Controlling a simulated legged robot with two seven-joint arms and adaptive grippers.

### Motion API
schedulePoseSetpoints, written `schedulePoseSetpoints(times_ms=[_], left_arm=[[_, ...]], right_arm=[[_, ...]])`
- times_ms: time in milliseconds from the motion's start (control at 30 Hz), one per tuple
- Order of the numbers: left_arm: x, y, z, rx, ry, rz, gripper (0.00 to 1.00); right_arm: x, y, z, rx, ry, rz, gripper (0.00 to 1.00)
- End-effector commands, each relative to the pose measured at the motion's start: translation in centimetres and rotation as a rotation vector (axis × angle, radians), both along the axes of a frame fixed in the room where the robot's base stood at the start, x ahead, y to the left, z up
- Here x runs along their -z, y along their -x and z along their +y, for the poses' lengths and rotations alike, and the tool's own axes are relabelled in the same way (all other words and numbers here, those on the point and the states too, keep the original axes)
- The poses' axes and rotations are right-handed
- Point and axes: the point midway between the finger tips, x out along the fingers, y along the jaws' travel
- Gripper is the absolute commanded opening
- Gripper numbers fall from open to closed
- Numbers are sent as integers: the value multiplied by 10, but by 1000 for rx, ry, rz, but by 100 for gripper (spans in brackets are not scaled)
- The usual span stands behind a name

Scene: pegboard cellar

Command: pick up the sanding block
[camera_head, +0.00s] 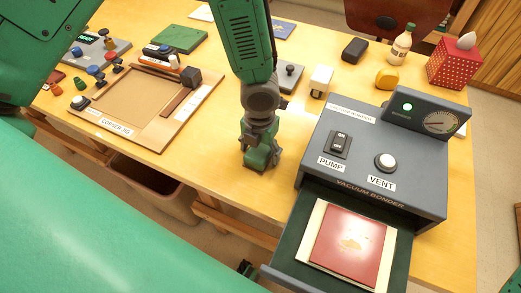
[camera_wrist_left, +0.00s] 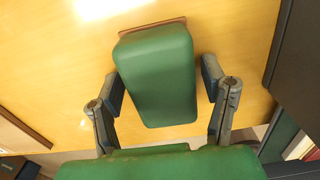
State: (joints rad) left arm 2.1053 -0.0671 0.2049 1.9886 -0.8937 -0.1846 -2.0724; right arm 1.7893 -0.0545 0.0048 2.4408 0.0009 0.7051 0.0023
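The sanding block, green with a thin brown base, shows in the left wrist view (camera_wrist_left: 158,75) on the yellow table. My left gripper (camera_wrist_left: 162,86) is over it with one finger on each side. The fingers are open; a gap shows on the right side, while the left finger is very near or touching the block. In the head view my left gripper (camera_head: 260,158) points down at the table left of the vacuum bonder and largely hides the block.
The vacuum bonder (camera_head: 420,185) stands close on the right, its drawer holding a red panel (camera_head: 348,243). A wooden corner jig (camera_head: 150,137) lies left. A white box (camera_head: 320,81) and a grey switch device (camera_head: 288,77) stand behind. The table's front edge is near.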

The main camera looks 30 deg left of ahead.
Motion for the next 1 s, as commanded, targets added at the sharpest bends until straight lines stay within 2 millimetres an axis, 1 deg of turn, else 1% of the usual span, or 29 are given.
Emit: schedulePoseSetpoints(times_ms=[33,67,100,133,367,467,567,800,900,1000], left_arm=[[0,0,0,0,0,0,44],[0,0,0,0,0,0,34],[0,0,0,0,0,0,20],[0,0,0,0,0,1,16],[0,0,0,0,1,1,16],[-5,-1,0,0,2,0,16],[-18,-1,0,0,3,-1,16],[-68,-1,0,-2,4,-2,16],[-84,-1,0,-2,4,-1,16],[-95,0,0,-1,2,1,16]], right_arm=[[0,0,0,0,0,0,0],[0,0,0,0,0,0,0],[0,0,0,0,0,0,0],[0,0,0,0,0,0,0],[0,0,0,0,0,0,0],[0,0,0,0,0,0,0],[-2,0,0,0,0,0,0],[-8,0,0,0,0,0,0],[-9,0,0,0,0,0,0],[-10,0,0,0,0,0,0]])
